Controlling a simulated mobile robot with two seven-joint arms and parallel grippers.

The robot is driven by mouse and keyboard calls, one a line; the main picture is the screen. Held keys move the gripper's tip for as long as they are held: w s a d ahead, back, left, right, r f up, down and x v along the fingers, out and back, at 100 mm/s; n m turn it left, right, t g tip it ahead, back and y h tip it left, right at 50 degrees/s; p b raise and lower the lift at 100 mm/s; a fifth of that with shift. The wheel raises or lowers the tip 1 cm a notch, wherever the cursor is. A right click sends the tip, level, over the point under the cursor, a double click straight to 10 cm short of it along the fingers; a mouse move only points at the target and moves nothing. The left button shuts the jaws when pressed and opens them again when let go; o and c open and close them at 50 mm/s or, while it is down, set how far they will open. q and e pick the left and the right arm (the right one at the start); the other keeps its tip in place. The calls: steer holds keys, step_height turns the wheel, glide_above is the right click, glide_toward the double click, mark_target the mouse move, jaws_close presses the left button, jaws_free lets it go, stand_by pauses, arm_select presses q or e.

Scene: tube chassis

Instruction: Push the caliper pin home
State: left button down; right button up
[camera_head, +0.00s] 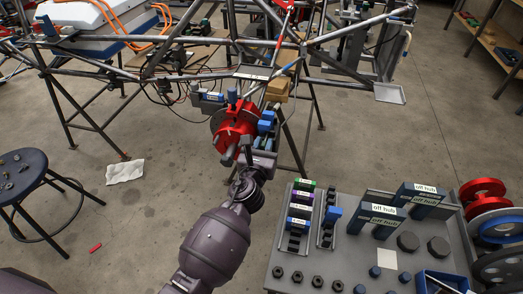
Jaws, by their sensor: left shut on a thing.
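A red caliper (234,126) sits on the hub assembly at the lower end of the tube frame. Small blue parts (266,121) stand just to its right; which of them is the caliper pin, and how deep it sits, I cannot tell. My left gripper (261,150) reaches up from below, close against the right underside of the caliper. It is shut on a small part beside the caliper, most likely one of the blue ones. The fingertips are partly hidden and small. My right gripper is not in view.
The tube chassis (110,71) spans the top on stands. A grey bench (325,272) at lower right carries labelled blocks, off hub holders (417,195), dark nuts and a blue bin (440,283). Red and blue discs stand at right. A stool (22,170) is at left; the floor between is mostly free.

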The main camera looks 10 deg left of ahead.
arm_select(q)
steer(key=shift+w, duration=0.3)
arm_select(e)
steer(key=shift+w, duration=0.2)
arm_select(q)
steer(key=c, duration=1)
jaws_free()
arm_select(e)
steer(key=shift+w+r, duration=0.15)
arm_select(q)
steer(key=shift+s, duration=0.15)
steer(key=shift+s, duration=0.25)
steer(key=s, duration=1)
steer(key=shift+p, duration=0.3)
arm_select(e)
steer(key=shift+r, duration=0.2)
